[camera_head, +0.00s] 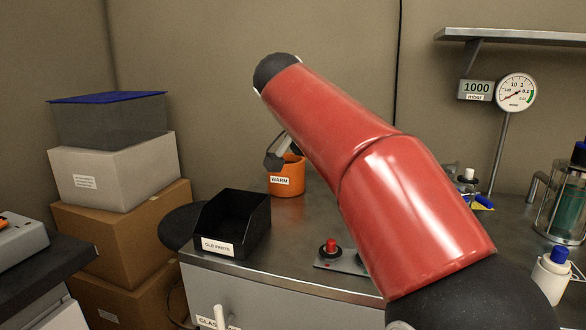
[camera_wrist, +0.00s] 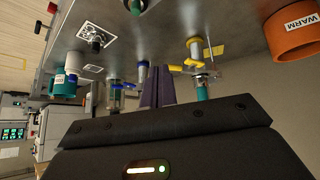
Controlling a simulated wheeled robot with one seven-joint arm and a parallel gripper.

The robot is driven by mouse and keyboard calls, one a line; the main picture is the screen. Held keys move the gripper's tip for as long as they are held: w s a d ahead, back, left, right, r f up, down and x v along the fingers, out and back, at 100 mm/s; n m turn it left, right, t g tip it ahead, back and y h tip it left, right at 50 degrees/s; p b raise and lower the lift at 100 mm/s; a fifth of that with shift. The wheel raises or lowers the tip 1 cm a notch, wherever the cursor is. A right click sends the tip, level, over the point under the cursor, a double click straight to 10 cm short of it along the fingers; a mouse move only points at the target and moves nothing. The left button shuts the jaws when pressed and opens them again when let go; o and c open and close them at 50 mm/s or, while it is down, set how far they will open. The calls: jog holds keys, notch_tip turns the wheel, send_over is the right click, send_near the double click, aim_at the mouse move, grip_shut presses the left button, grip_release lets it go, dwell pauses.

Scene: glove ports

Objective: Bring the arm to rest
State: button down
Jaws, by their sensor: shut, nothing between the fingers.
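My arm crosses the middle of the camera_head view, its red links raised over the metal bench (camera_head: 300,235). A small dark grey end part of the arm shows below the upper link, overlapping the orange WARM container in that view; the fingers cannot be made out there. In the wrist view my gripper (camera_wrist: 158,88) shows its two dark purple fingers together, shut and empty. The wrist picture is strongly tilted, with the bench surface along its top.
The orange WARM container (camera_head: 287,178) and black OLD PARTS bin (camera_head: 232,228) stand on the bench, near a red button (camera_head: 330,247). A glass vessel (camera_head: 566,208) stands right. Boxes (camera_head: 115,175) are stacked left. A shelf (camera_head: 510,37) and dial gauge (camera_head: 516,92) are at upper right.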

jog(key=s+d+f+n+y, duration=0.3)
jog(key=s+d+f+n, duration=0.3)
jog(key=s, duration=0.5)
jog(key=s+d+f+n+t+y, duration=0.1)
jog(key=s+f+n+y, duration=0.1)
jog(key=s+f, duration=1.2)
notch_tip(320, 180, down, 3)
jog(key=shift+s+f+n+y, duration=0.1)
jog(key=shift+s+n+y, duration=0.05)
jog(key=shift+n+y, duration=0.3)
